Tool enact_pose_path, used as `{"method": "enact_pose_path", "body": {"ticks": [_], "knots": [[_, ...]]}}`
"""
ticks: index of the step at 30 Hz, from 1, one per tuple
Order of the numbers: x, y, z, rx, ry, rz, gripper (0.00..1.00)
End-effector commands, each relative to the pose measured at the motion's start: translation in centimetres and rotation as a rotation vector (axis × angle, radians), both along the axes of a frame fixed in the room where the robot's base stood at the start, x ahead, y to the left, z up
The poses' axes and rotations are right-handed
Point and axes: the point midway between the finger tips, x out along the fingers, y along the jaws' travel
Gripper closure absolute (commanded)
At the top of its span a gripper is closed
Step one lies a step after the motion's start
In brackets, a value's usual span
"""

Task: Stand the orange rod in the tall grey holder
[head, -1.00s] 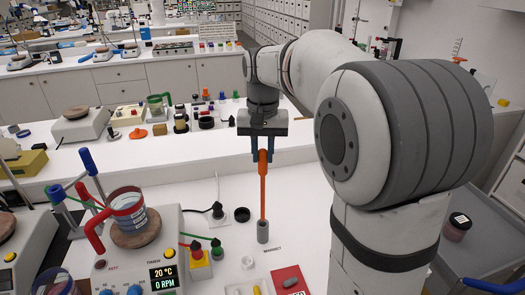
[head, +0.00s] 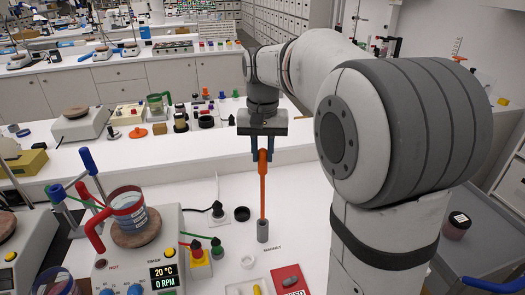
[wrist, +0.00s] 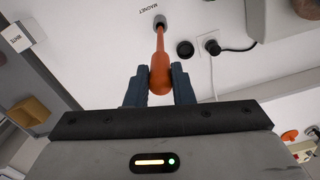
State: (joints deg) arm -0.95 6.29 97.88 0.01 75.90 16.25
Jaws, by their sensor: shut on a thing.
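The orange rod (head: 263,190) hangs upright, its thick handle end between the blue-grey fingers of my gripper (head: 262,150). My gripper is shut on it. The small grey cylindrical holder (head: 263,231) stands on the white bench beside a "MAGNET" label. In the head view the rod's thin lower end meets the holder's top. In the wrist view the rod (wrist: 160,65) runs from the fingers to the holder (wrist: 160,20). The tip is hidden at the mouth, so I cannot tell how deep it sits.
A hotplate (head: 140,250) with a beaker (head: 128,206) stands to the left. A black ring (head: 241,214) and a plug with a cable (head: 217,209) lie close by the holder. A red card (head: 289,280) lies in front. Free white bench surrounds the holder's right side.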

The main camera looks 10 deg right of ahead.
Motion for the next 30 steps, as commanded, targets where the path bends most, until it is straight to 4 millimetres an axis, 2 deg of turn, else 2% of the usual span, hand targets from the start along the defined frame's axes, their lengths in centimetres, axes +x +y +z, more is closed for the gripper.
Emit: {"method": "enact_pose_path", "body": {"ticks": [14,30], "knots": [[0.0,0.0,-0.1,0.0,0.0,0.0,1.0],[0.0,0.0,-1.4,0.0,0.0,0.0,1.0]]}}
